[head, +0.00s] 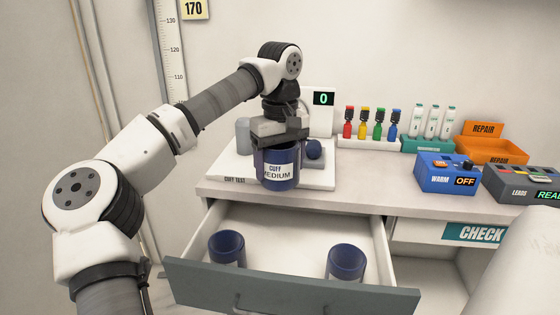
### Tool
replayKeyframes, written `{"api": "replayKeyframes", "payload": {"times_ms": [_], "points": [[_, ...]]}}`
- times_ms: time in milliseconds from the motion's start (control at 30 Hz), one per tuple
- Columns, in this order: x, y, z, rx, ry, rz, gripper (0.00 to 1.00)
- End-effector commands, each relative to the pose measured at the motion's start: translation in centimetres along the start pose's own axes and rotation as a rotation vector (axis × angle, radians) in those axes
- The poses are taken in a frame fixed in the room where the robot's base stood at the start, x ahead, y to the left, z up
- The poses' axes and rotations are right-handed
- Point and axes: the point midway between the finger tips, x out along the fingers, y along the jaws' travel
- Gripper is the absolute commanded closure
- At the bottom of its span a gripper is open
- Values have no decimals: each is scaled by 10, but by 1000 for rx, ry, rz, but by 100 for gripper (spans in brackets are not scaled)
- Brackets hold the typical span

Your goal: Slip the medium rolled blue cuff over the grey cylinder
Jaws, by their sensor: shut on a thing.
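The medium rolled blue cuff (278,182) hangs upright under my gripper (279,143), with a white label reading "CUFF MEDIUM" facing me. My gripper is shut on its upper part. The cuff is above the front edge of the counter, in front of the cuff test board. The grey cylinder (243,134) stands upright on the white board (320,181), behind and left of the cuff. The cylinder's right and lower parts are partly hidden by my gripper and the cuff. The cuff appears apart from the cylinder.
An open drawer (285,245) below holds two more blue cuffs, one left (227,247) and one right (345,261). Colored vials (379,124) and boxes line the counter's right.

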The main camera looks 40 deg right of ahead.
Motion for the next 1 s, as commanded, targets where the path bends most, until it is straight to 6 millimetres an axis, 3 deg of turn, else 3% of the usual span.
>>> {"api": "replayKeyframes", "payload": {"times_ms": [1000], "points": [[-44,0,0,0,-1,0,49]]}}
